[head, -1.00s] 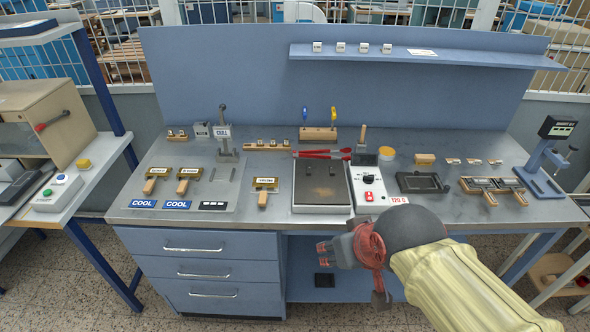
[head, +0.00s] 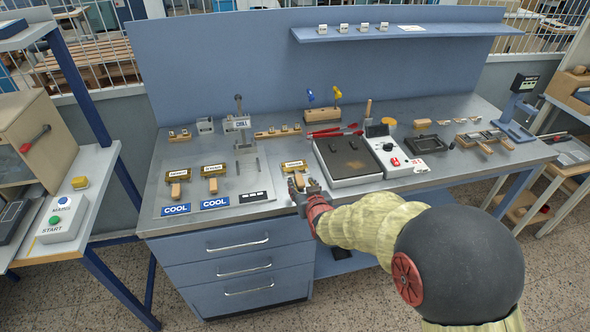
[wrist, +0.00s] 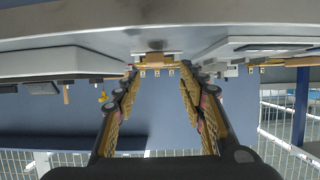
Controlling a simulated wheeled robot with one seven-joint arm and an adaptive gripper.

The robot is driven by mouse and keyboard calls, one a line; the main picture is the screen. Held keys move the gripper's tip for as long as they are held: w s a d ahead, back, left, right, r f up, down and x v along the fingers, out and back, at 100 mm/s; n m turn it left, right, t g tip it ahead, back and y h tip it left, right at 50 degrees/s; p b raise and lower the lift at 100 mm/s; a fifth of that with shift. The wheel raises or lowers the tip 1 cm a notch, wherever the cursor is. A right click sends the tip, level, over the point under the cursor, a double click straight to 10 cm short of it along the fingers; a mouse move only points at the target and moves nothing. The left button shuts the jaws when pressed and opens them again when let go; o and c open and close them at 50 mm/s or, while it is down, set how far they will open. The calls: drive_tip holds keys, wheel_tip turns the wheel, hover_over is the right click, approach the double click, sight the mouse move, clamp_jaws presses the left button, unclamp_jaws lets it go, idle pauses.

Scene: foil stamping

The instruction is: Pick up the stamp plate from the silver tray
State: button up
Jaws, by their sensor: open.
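A stamp plate (head: 292,166), brass-coloured with a wooden handle, lies on the bench area between the silver tray (head: 232,190) and the hot plate; I cannot tell what thin base is under it. Two similar stamp plates (head: 212,171) (head: 178,175) lie on the silver tray, above the blue COOL labels. My gripper (head: 299,185) is at the bench's front edge, by the handle end of the nearest stamp plate. In the wrist view my gripper (wrist: 160,85) is open, with a brass-coloured plate (wrist: 155,59) ahead between its fingers and apart from them.
The hot plate (head: 347,160) stands just right of my gripper, with a control box (head: 398,154) beside it. A small press (head: 243,130) stands behind the tray. Red tongs (head: 333,132) lie behind the hot plate. Drawers (head: 243,267) are below the front edge.

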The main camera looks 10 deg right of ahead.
sight(300, 178)
drive_tip(key=x, duration=0.2)
drive_tip(key=b+x, duration=0.1)
drive_tip(key=x, duration=0.1)
drive_tip(key=b+x, duration=0.1)
drive_tip(key=shift+w+d+f, duration=0.2)
drive_tip(key=shift+w+d, duration=0.1)
drive_tip(key=shift+w, duration=0.05)
drive_tip(key=shift+c, duration=1.3)
drive_tip(key=c, duration=0.8)
clamp_jaws()
drive_tip(key=shift+r, duration=0.1)
